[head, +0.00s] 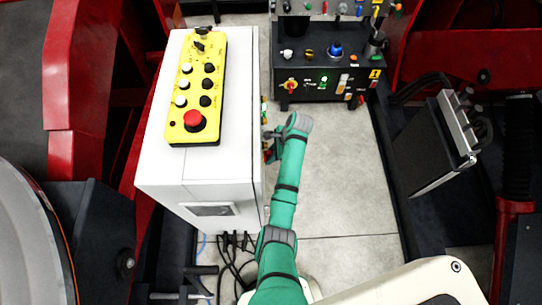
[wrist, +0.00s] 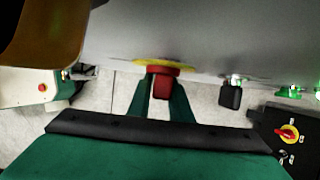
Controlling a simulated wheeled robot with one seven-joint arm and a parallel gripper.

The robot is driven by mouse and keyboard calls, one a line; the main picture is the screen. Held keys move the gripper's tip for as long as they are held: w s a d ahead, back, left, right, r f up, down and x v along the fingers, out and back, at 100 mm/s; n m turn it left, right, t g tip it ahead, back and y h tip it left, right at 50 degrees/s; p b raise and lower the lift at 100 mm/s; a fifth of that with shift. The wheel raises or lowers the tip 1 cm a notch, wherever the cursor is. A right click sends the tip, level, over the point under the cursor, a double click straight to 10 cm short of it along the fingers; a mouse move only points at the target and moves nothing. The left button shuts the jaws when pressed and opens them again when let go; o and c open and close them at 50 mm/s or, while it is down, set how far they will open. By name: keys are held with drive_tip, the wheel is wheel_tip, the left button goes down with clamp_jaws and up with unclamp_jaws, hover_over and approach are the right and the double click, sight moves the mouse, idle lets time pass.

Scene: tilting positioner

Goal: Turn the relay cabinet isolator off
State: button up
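The relay cabinet (head: 158,160) is the pale grey box left of centre in the head view. Its grey face (wrist: 215,45) fills the top of the wrist view. A red isolator handle (wrist: 163,72) on a yellow plate (wrist: 148,63) stands out from that face. In the head view my gripper (head: 268,145) is at the cabinet's right side, and the handle is mostly hidden there.
A yellow pendant (head: 197,85) with a red button lies on the cabinet. A black control box (head: 330,75) with another red-and-yellow switch (head: 290,85) stands at the back. A dark padlock-like item (wrist: 230,95) hangs right of the handle. Pale floor (head: 345,185) lies clear right of my arm.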

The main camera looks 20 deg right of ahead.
drive_tip(key=shift+d, duration=0.1)
clamp_jaws()
